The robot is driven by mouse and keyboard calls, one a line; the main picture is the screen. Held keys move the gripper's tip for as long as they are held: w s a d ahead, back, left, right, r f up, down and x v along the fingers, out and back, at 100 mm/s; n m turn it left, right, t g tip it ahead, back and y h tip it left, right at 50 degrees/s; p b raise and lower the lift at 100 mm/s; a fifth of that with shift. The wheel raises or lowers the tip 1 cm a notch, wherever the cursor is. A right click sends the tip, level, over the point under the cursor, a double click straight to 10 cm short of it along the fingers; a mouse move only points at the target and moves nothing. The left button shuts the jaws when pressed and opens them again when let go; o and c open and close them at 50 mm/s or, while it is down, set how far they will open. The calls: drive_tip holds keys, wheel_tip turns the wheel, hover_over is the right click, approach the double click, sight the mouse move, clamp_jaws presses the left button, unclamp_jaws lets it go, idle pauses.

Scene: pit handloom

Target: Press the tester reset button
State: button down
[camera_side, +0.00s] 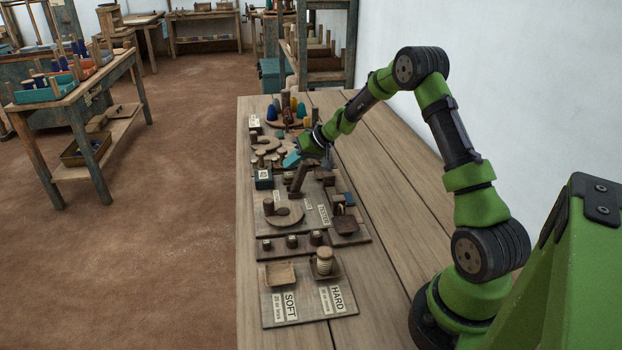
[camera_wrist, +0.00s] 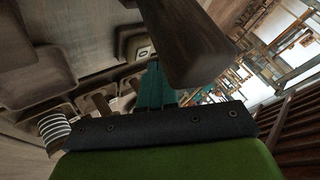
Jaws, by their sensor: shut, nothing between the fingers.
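My gripper (camera_side: 292,158) has teal fingers and is over the far half of the wooden board, above the round wooden pieces. The fingers also show in the wrist view (camera_wrist: 152,88), shut and empty. The tester board (camera_side: 312,232) lies below and nearer the camera, with small white labels and a curved wooden piece (camera_side: 284,215). A dark wooden lever (camera_side: 298,178) stands tilted beside the gripper; a large dark wooden part (camera_wrist: 185,45) is close in the wrist view. I cannot tell which part is the reset button.
Nearer on the bench (camera_side: 390,210) are a SOFT tray (camera_side: 280,274), a HARD tray with a ribbed spool (camera_side: 324,262), and a strip with several knobs (camera_side: 292,242). Coloured cones (camera_side: 286,104) stand beyond my gripper. The bench's right side is bare.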

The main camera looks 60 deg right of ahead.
sight(293, 174)
drive_tip(key=shift+f, duration=0.1)
drive_tip(key=shift+f, duration=0.35)
drive_tip(key=shift+f, duration=0.7)
idle(0.9)
drive_tip(key=shift+r, duration=1.05)
drive_tip(key=shift+r, duration=2.55)
